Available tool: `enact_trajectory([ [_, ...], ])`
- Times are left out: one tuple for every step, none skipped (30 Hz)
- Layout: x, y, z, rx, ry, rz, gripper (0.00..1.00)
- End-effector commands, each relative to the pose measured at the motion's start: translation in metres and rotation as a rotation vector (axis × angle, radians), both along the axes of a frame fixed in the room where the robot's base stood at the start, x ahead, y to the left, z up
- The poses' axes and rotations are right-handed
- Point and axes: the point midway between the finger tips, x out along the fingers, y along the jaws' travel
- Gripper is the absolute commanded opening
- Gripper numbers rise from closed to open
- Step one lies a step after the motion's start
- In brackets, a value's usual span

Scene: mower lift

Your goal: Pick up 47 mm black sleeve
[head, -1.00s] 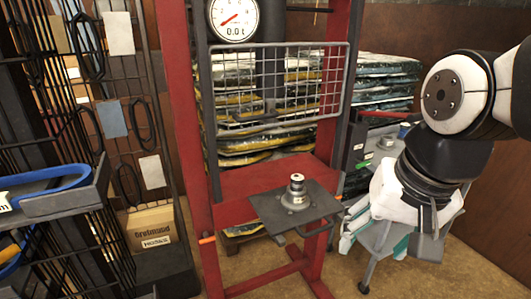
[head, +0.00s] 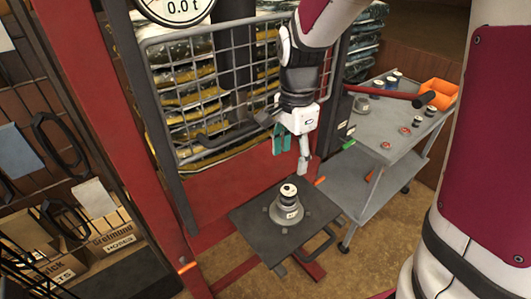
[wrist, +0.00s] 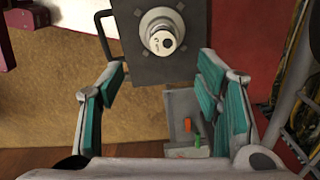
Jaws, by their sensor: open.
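Several small black ring-shaped parts stand on the grey cart (head: 352,190), some at its back edge and some at its right. I cannot read which is the 47 mm black sleeve. A grey flanged hub (head: 288,211) sits on the dark press plate (head: 250,222), with a dark band and a pale top with a dark centre. The hub also shows at the top of the wrist view (wrist: 161,31). My gripper (head: 293,148) is open and empty, above and behind the hub in the head view. Its teal finger pads (wrist: 163,78) are wide apart.
The red press frame (head: 110,110) and wire guard (head: 225,85) stand close to my arm. A rack with boxes is at left.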

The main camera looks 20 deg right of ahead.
Motion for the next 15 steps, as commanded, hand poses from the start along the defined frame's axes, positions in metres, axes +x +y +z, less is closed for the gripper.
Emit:
enact_trajectory([
  [0.000,0.000,-0.002,-0.001,0.003,-0.008,0.59],
  [0.000,0.000,-0.004,-0.002,0.004,-0.011,0.59],
  [0.000,0.000,-0.009,-0.002,0.006,-0.013,0.59],
  [0.000,0.000,-0.013,-0.003,0.007,-0.013,0.59],
  [0.000,0.000,-0.018,-0.002,0.008,-0.013,0.59],
  [0.000,0.000,-0.025,-0.003,0.008,-0.013,0.59],
  [-0.001,-0.001,-0.031,-0.003,0.009,-0.012,0.59],
  [-0.001,-0.001,-0.037,-0.003,0.009,-0.012,0.59],
  [0.000,-0.001,-0.045,-0.002,0.009,-0.012,0.59],
  [0.000,0.000,-0.051,-0.002,0.009,-0.012,0.59],
  [0.000,-0.001,-0.056,-0.002,0.007,-0.012,0.59],
  [0.000,-0.001,-0.063,-0.002,0.008,-0.012,0.59],
  [0.000,-0.001,-0.068,-0.002,0.007,-0.012,0.59],
  [0.000,-0.001,-0.072,-0.002,0.007,-0.011,0.59],
  [0.000,-0.001,-0.077,-0.003,0.007,-0.011,0.59],
])
